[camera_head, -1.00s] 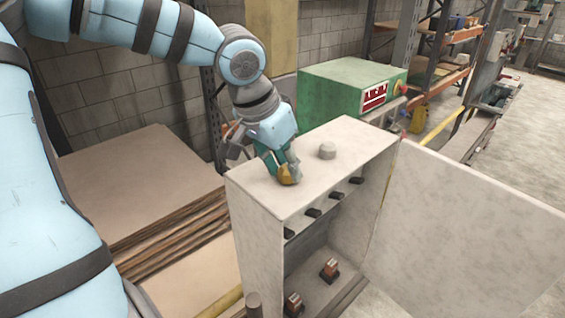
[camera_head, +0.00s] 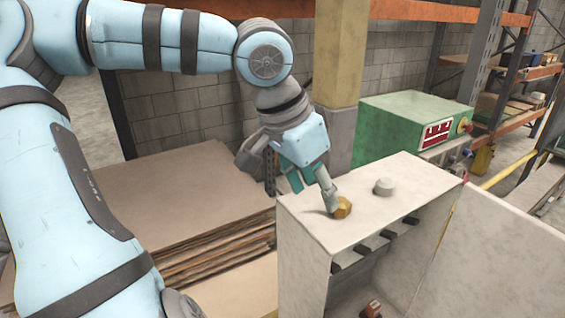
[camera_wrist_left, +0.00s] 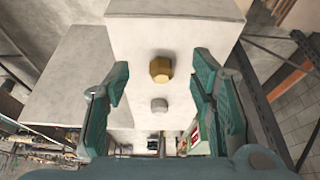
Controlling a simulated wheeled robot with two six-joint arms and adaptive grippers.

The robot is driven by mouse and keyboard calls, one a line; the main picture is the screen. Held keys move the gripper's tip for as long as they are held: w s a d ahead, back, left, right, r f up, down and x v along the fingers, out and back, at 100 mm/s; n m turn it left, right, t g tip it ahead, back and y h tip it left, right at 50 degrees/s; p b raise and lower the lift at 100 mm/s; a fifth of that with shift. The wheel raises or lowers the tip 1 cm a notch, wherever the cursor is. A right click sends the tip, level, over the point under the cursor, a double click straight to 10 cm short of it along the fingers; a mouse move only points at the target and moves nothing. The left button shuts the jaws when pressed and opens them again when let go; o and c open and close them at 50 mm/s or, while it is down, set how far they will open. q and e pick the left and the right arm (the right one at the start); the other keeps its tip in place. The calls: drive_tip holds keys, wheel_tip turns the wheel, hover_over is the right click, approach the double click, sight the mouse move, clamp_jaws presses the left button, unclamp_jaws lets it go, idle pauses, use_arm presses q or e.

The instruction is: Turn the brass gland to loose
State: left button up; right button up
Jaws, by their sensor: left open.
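The brass gland (camera_head: 342,208) is a yellow hexagonal fitting on the top face of a pale grey cabinet (camera_head: 308,212). My left gripper (camera_head: 314,200) is just behind and left of the gland in the head view, pointing down. In the left wrist view the gland (camera_wrist_left: 161,69) lies between the two spread green fingers, touching neither, and the left gripper (camera_wrist_left: 160,85) is open and empty. A grey round plug (camera_head: 383,187) sits on the same top beside the gland; it also shows in the left wrist view (camera_wrist_left: 158,105). My right gripper is out of view.
The cabinet's open door (camera_head: 490,240) stands out at the right. Several dark fittings line the cabinet's inside upper edge. A green machine (camera_head: 400,125) stands behind, stacked boards (camera_head: 170,205) lie to the left, and orange shelving is at the back.

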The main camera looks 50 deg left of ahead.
use_arm(q)
drive_tip(key=s, duration=0.7)
drive_tip(key=shift+s+a, duration=0.15)
drive_tip(key=shift+a, duration=0.25)
